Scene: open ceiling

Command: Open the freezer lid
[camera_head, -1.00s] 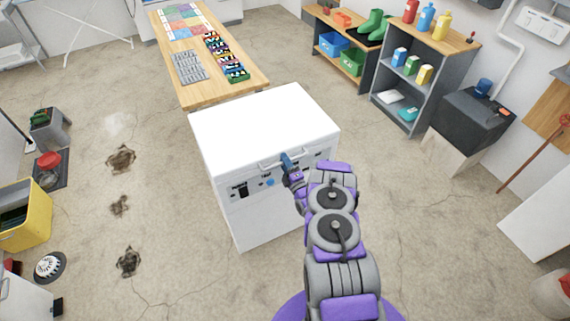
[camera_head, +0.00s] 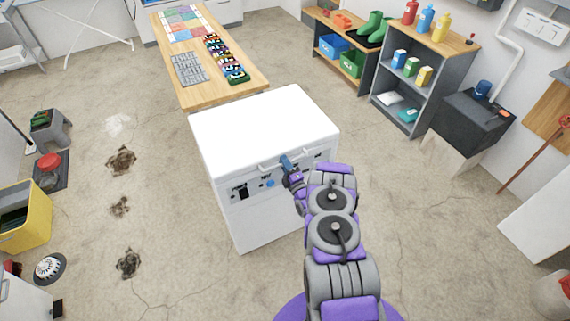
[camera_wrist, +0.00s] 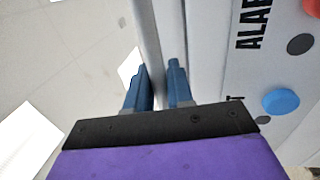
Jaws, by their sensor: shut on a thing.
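The white chest freezer (camera_head: 232,194) stands on the floor in the middle of the head view. Its white lid (camera_head: 262,121) lies flat and looks shut. A light bar handle (camera_head: 270,164) runs along the lid's front edge, and it also shows in the wrist view (camera_wrist: 147,40). My gripper (camera_head: 286,163) is at the handle; in the wrist view its two blue fingers (camera_wrist: 158,85) stand on either side of the bar, shut on it. The front panel with a blue round button (camera_wrist: 281,102) and dark lettering is right of the fingers in the wrist view.
A wooden table (camera_head: 244,99) with coloured items stands behind the freezer. Shelves (camera_head: 398,107) with bottles and boxes stand at the back right, beside a dark cabinet (camera_head: 469,122). The floor left of the freezer is open, with several dark damaged patches.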

